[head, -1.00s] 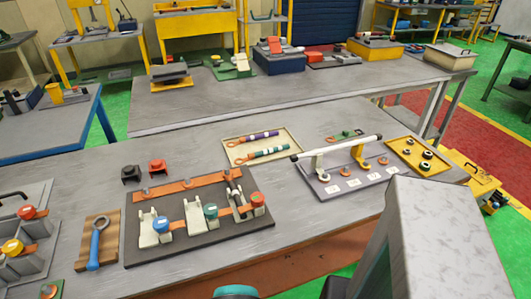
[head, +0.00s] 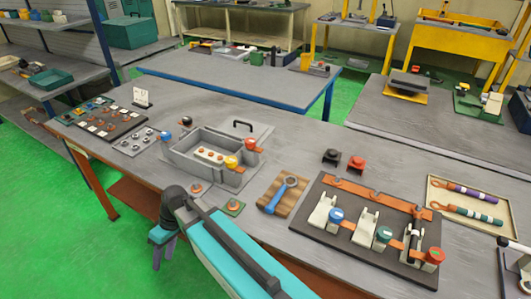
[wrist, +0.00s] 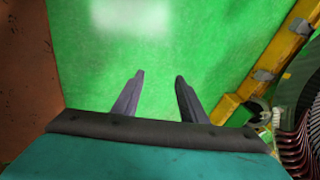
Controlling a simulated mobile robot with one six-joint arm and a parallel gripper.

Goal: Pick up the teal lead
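The teal lead (head: 466,212) lies in a cream tray (head: 440,209) at the right edge of the head view. It has an orange lug at its left end and pale bands. A purple lead (head: 475,190) lies behind it in the same tray. My gripper (head: 157,262) hangs at the lower left, in front of the bench edge over the green floor, far from the tray. In the wrist view my gripper (wrist: 159,76) has its two fingers apart with nothing between them. The lead does not show in the wrist view.
A dark board (head: 310,236) with clamps and copper bars lies left of the tray. The wrist view shows a yellow frame (wrist: 284,65) and coiled windings (wrist: 301,142) at right.

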